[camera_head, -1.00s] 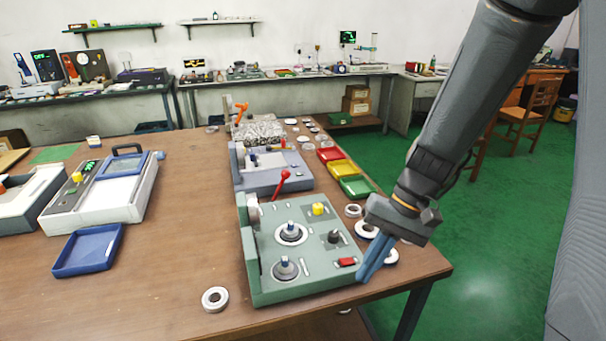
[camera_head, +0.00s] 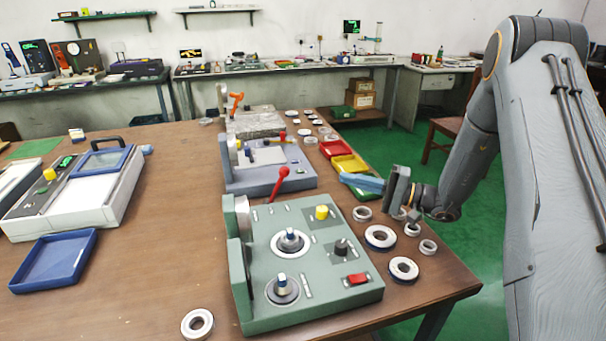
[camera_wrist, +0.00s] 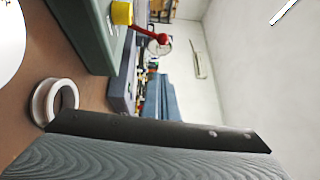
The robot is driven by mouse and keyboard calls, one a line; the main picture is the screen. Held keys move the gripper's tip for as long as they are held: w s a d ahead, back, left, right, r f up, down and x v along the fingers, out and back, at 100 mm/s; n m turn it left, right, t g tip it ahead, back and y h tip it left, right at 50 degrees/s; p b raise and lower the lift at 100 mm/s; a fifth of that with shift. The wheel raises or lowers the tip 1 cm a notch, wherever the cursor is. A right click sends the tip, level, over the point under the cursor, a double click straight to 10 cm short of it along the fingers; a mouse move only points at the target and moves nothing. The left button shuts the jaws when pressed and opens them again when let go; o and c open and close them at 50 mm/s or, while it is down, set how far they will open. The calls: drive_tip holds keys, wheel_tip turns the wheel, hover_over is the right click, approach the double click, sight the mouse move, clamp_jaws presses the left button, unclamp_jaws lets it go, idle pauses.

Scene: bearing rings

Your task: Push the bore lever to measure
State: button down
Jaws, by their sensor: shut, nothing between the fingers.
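The green bore fixture (camera_head: 315,258) stands near the front of the wooden table. A lever with a red ball knob (camera_head: 284,171) rises at its far edge. It also shows in the wrist view (camera_wrist: 163,39), beyond the yellow knob (camera_wrist: 121,13). The fixture's top carries two round seats with posts, a yellow knob (camera_head: 321,212), a black knob (camera_head: 341,246) and a red switch (camera_head: 357,279). My gripper (camera_head: 343,179) is shut and empty, its blue fingers pointing left, to the right of the red lever and apart from it.
Several metal rings (camera_head: 380,237) lie right of the fixture, and one ring (camera_head: 197,324) lies at its front left. A grey-blue fixture (camera_head: 270,178) and red, yellow and green trays stand behind. A blue tray (camera_head: 53,262) lies left. Bare table separates it from the fixture.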

drive_tip(key=shift+a, duration=0.1)
drive_tip(key=p+x, duration=0.1)
drive_tip(key=x, duration=0.3)
drive_tip(key=s+p+x, duration=0.1)
drive_tip(key=p+x, duration=0.1)
drive_tip(key=x, duration=0.2)
drive_tip(key=s+a+p+x, duration=0.1)
drive_tip(key=x, duration=0.3)
drive_tip(key=shift+s+r, duration=0.1)
drive_tip(key=shift+s+a+p, duration=0.15)
drive_tip(key=shift+a+p, duration=0.2)
drive_tip(key=shift+p, duration=0.05)
drive_tip(key=shift+a, duration=0.15)
